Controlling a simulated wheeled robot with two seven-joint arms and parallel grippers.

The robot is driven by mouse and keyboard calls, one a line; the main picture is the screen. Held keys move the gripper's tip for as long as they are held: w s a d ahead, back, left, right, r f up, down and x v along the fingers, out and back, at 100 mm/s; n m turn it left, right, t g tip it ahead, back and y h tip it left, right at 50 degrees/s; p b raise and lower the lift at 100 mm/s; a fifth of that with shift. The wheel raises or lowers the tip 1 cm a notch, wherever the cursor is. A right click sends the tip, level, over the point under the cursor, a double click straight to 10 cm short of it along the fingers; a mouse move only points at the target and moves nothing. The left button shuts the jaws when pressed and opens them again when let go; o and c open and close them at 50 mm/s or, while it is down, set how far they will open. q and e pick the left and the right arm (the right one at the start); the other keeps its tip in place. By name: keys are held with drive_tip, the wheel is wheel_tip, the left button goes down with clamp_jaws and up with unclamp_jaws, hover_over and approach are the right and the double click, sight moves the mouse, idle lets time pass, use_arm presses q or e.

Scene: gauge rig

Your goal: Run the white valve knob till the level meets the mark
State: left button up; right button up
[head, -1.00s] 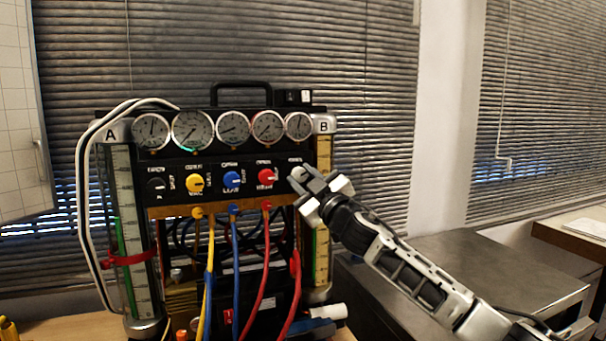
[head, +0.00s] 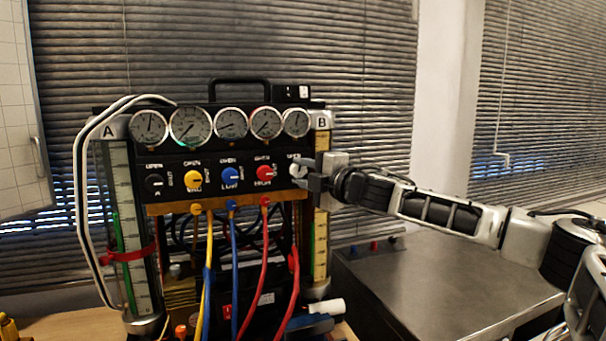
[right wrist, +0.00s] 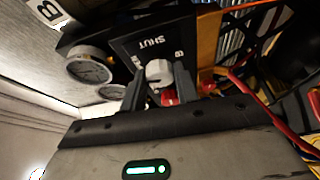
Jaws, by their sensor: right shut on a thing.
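The white valve knob (head: 298,170) is at the right end of the knob row on the black panel (head: 222,190). It also shows in the right wrist view (right wrist: 158,72). My right gripper (head: 305,174) reaches it from the right, its two fingers shut on either side of the knob. Tube A (head: 122,195) at the left holds a green column and has a red band (head: 130,254) around it. The green top stands above the band. Tube B (head: 320,235) at the right has a yellow scale and some green low down; my gripper hides part of it. My left gripper is out of view.
Black, yellow (head: 194,180), blue (head: 231,175) and red (head: 265,175) knobs sit left of the white one, under several gauges (head: 190,126). Coloured hoses (head: 235,270) hang below. A grey cabinet top (head: 450,275) lies under my right arm.

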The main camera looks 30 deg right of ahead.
drive_tip(key=shift+r+n+g, duration=0.1)
drive_tip(key=shift+n+g, duration=0.3)
drive_tip(key=shift+n, duration=0.6)
drive_tip(key=o, duration=1)
drive_tip(key=shift+a, duration=0.1)
drive_tip(key=shift+c, duration=0.2)
drive_tip(key=s+d, duration=0.2)
drive_tip(key=s, duration=1.3)
drive_tip(key=shift+s+d+r, duration=0.2)
drive_tip(key=shift+s+r, duration=0.2)
drive_tip(key=shift+r, duration=0.05)
